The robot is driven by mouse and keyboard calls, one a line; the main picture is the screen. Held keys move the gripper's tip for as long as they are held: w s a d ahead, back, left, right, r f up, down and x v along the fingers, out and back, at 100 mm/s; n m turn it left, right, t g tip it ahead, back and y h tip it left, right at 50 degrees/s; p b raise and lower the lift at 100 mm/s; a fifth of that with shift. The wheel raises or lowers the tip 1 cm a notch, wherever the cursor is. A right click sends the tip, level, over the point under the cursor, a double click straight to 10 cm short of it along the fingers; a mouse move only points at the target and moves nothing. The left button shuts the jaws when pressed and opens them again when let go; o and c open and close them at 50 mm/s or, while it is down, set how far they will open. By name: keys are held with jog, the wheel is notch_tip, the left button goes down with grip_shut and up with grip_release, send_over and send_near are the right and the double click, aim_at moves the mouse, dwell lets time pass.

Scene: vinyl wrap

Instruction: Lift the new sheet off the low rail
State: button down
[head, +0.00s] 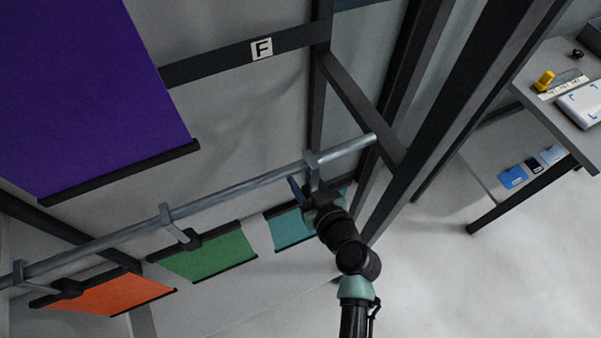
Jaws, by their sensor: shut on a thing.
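The low rail (240,187) is a grey round bar that runs slantwise from lower left to upper right. An orange sheet (115,295), a green sheet (215,256) and a teal sheet (288,228) hang below it on grey hooks. Each has dark edge bars. My gripper (308,190) is at the teal sheet's hook, just below the rail, and is shut on the teal sheet's hanger. The gripper and wrist hide the grip point and part of the teal sheet. The teal sheet's hook still appears to be over the rail.
A large purple sheet (95,95) with a dark bottom bar hangs at upper left. Dark frame posts (455,100) stand close right of my gripper, and a crossbar bears an F label (262,49). A grey table (560,95) with small items stands at far right. Floor at lower right is clear.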

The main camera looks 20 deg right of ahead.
jog(key=s+b, duration=0.3)
jog(key=s, duration=0.8)
jog(key=shift+s+d+b, duration=0.2)
jog(key=shift+b, duration=0.1)
jog(key=shift+r, duration=0.1)
dwell(0.5)
